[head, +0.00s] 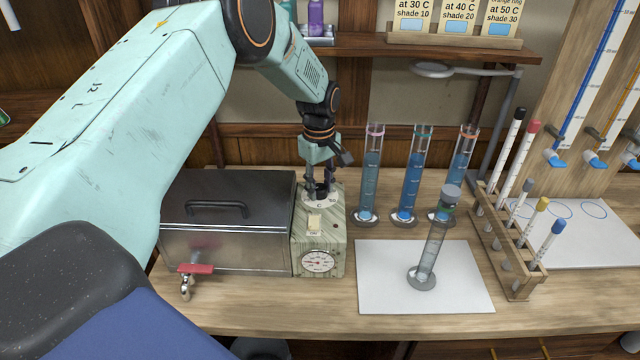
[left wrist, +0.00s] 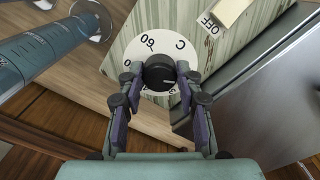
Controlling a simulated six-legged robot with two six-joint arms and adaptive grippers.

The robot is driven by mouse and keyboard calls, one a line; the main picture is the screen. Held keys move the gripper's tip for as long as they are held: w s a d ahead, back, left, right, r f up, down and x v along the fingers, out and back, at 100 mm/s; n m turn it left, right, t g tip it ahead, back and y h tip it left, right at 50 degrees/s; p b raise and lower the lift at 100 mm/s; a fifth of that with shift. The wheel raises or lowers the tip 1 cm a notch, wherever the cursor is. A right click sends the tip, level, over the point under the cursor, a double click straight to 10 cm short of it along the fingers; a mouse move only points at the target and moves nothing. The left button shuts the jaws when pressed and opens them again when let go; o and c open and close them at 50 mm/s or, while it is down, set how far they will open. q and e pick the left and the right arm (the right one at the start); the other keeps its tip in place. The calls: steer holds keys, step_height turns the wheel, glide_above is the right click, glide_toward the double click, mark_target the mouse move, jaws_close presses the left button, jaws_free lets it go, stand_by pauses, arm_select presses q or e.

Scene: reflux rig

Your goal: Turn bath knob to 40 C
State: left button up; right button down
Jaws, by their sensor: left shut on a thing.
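The bath knob (left wrist: 160,74) is a black round knob on a white dial (left wrist: 183,44) marked "60" and "C"; other marks are partly covered. The dial sits on top of the pale green control box (head: 332,232) of the bath (head: 228,225). My left gripper (head: 321,188) reaches down from above and is shut on the knob. In the left wrist view the gripper's fingers (left wrist: 160,90) stand on either side of the knob. The knob's exact setting cannot be read. A round gauge (head: 318,261) and a pale switch (head: 315,223) show on the box. My right gripper is not in view.
Several blue-filled cylinders (head: 409,187) stand just right of the control box. A capped cylinder (head: 431,250) stands on a white sheet (head: 385,290). A wooden rack (head: 512,262) of tubes is further right. A red-handled tap (head: 195,268) juts from the bath's front.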

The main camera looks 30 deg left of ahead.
arm_select(q)
steer(key=shift+w+r+m, duration=0.1)
steer(key=shift+r+m, duration=0.05)
steer(key=shift+m, duration=0.15)
steer(key=shift+a+m+p, duration=0.1)
steer(key=shift+m+p, duration=0.3)
steer(key=shift+m, duration=0.8)
steer(key=m, duration=0.3)
steer(key=shift+m, duration=0.3)
steer(key=m, duration=0.3)
steer(key=shift+w+m, duration=0.1)
steer(key=shift+m, duration=0.3)
steer(key=m, duration=0.3)
steer(key=shift+r+m, duration=0.1)
steer(key=shift+m, duration=0.2)
steer(key=m, duration=0.5)
steer(key=shift+a, duration=0.1)
steer(key=m+b, duration=0.1)
steer(key=m, duration=0.3)
steer(key=shift+w+m, duration=0.1)
steer(key=shift+m, duration=0.5)
